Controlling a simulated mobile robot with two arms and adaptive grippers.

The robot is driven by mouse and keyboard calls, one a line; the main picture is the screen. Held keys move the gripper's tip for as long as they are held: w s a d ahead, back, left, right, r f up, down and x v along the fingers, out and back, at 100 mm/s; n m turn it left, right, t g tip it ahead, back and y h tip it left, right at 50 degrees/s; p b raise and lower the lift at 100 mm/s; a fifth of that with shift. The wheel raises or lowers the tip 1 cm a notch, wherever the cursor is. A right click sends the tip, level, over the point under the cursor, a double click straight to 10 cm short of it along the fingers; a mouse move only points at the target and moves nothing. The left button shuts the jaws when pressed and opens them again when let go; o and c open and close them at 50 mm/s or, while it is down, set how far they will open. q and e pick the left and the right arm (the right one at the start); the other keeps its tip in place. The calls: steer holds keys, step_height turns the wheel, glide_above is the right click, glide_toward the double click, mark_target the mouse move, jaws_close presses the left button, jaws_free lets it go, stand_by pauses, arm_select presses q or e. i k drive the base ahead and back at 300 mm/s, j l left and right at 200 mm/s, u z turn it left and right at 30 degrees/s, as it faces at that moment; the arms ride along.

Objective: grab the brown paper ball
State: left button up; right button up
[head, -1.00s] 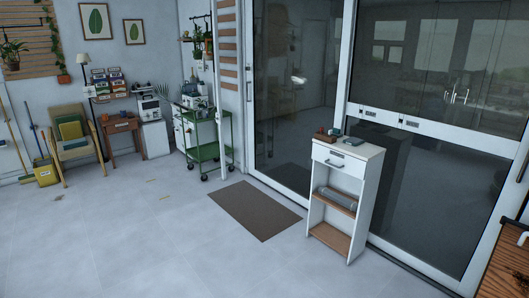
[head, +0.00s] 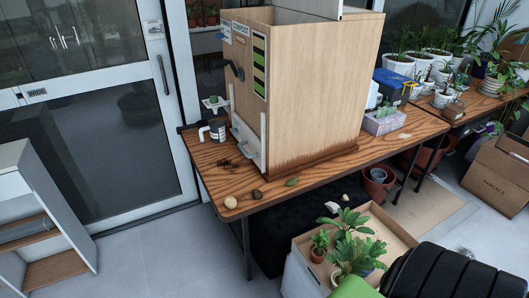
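Two small lumps lie at the near left corner of a wooden table (head: 215,182) in the head view. One is a tan, rounded lump (head: 230,202) at the corner. The other is a smaller, darker brown lump (head: 257,194) by the front edge. Either could be the brown paper ball; they are too small to tell. A pale round thing (head: 344,197) shows past the table's front edge, above a planter box. Neither of my grippers is in view.
A tall wooden cabinet (head: 310,95) fills the table's middle. Near the lumps are a green leaf-like piece (head: 291,182), dark crumbs (head: 228,165) and a mug (head: 214,131). A box of plants (head: 385,232) and a black ribbed object (head: 450,275) stand in front.

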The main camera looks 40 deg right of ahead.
mark_target(230, 202)
steer(key=i+j+z, duration=0.1)
steer(key=z, duration=0.35)
steer(key=i+j+z, duration=0.2)
steer(key=z, duration=0.2)
steer(key=i+j+z, duration=0.25)
steer(key=z, duration=0.2)
steer(key=i+j+z, duration=0.1)
steer(key=j+z, duration=0.2)
steer(key=z, duration=0.15)
steer(key=i+j+z, duration=0.1)
steer(key=j+z, duration=0.3)
steer(key=l, duration=0.1)
